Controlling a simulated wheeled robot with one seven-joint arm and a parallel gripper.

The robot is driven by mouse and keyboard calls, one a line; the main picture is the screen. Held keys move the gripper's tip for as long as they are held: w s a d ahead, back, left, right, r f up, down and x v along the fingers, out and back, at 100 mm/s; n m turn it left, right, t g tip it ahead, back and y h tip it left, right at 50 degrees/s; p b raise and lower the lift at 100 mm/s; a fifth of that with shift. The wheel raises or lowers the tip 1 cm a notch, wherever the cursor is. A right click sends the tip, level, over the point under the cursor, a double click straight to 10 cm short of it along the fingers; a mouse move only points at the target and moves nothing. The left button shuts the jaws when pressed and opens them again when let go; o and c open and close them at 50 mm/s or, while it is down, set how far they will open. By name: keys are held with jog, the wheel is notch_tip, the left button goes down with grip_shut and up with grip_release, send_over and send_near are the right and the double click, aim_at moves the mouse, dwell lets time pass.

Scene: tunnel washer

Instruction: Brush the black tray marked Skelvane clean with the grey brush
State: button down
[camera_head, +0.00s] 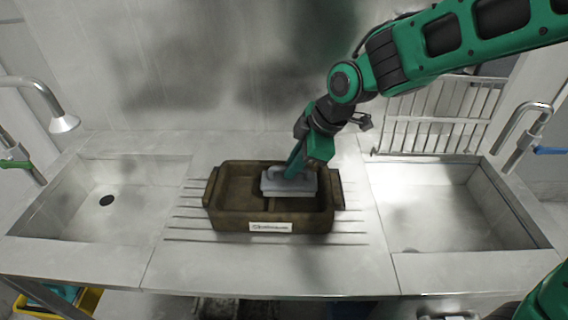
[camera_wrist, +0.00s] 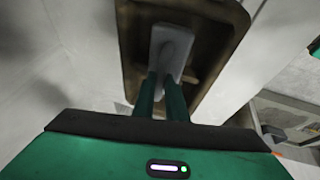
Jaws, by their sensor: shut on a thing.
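The tray (camera_head: 230,221) stands on the ridged drainboard between two sinks. It looks dark brown, as if soiled, and bears a white label on its front wall; the lettering is too small to read surely. My gripper (camera_head: 293,172) reaches down into the tray from the upper right, shut on the grey brush (camera_head: 289,187). The brush head is inside the tray, around its middle; whether its bristles touch the floor is hidden. In the wrist view the green fingers (camera_wrist: 162,97) close on the brush (camera_wrist: 172,45), with the tray (camera_wrist: 133,50) around it.
A left sink (camera_head: 107,200) with a drain and a right sink (camera_head: 450,215) flank the drainboard. A tap (camera_head: 62,120) stands at the left, another tap (camera_head: 530,110) at the right. A metal rack (camera_head: 435,115) leans behind the right sink. A yellow crate (camera_head: 85,300) is below left.

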aim_at(273, 167)
jog(key=shift+a, duration=4.4)
jog(key=shift+d, duration=4.5)
jog(key=shift+a, duration=4.5)
jog(key=shift+d, duration=4.25)
jog(key=shift+s+a, duration=0.1)
jog(key=shift+a, duration=1.95)
notch_tip(273, 167, up, 10)
